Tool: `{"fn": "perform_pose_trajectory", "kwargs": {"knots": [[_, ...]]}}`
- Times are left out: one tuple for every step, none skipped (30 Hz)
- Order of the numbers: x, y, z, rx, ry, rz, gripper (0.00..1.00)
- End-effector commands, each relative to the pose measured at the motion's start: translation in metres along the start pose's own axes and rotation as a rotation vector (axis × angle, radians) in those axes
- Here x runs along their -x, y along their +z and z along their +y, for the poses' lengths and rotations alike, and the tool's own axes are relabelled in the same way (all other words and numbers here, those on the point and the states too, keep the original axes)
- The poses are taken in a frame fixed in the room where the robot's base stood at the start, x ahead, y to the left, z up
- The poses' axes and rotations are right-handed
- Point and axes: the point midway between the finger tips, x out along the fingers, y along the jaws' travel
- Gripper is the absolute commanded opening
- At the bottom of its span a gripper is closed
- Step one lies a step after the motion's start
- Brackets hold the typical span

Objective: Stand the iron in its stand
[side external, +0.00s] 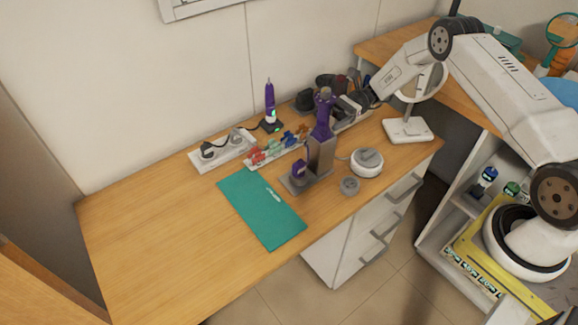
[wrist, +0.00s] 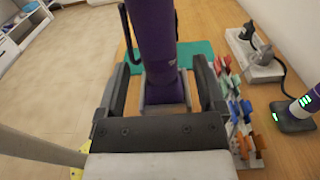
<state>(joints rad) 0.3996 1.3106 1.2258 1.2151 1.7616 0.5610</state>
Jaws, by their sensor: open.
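The purple iron (side external: 323,118) stands upright at the grey stand (side external: 319,158) on the desk. Its lower end appears to sit in the stand's upright holder, though the seat is not fully visible. A round purple part (side external: 299,170) is low on the stand's base. My gripper (side external: 337,104) is open at the iron's upper part, coming from the right. In the wrist view, the purple iron (wrist: 154,40) rises between the two spread black fingers of my gripper (wrist: 163,65). Whether either finger touches it is unclear.
A teal mat (side external: 262,209) lies left of the stand. Behind are a row of coloured clips (side external: 275,148), a white tray (side external: 222,149) and another purple device (side external: 269,100) on a lit base. The desk's left is clear.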

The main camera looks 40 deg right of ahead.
Motion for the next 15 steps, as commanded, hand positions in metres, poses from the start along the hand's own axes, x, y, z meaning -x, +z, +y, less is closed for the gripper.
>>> {"fn": "perform_pose_trajectory", "kwargs": {"knots": [[0.006,0.000,0.000,0.000,-0.002,-0.001,0.88],[0.009,0.000,0.000,-0.001,-0.003,-0.001,0.88],[0.014,0.000,0.000,-0.001,-0.003,0.000,0.88],[0.017,0.000,0.000,0.000,-0.002,0.000,0.88],[0.021,0.000,0.000,0.000,-0.002,0.000,0.88],[0.026,0.000,0.000,0.001,-0.002,0.000,0.88],[0.030,0.000,0.000,0.002,-0.003,0.000,0.88],[0.034,0.000,0.000,0.001,-0.003,-0.001,0.88],[0.039,0.000,0.000,0.001,-0.003,0.000,0.88],[0.037,0.005,0.000,0.002,0.000,0.001,0.88],[0.037,0.009,0.000,0.001,0.000,0.001,0.88],[0.037,0.013,0.000,0.001,0.000,0.000,0.88],[0.037,0.016,0.000,0.002,0.000,0.001,0.88],[0.037,0.020,0.000,0.002,0.000,0.001,0.88],[0.037,0.024,0.000,0.001,0.000,0.000,0.88]]}}
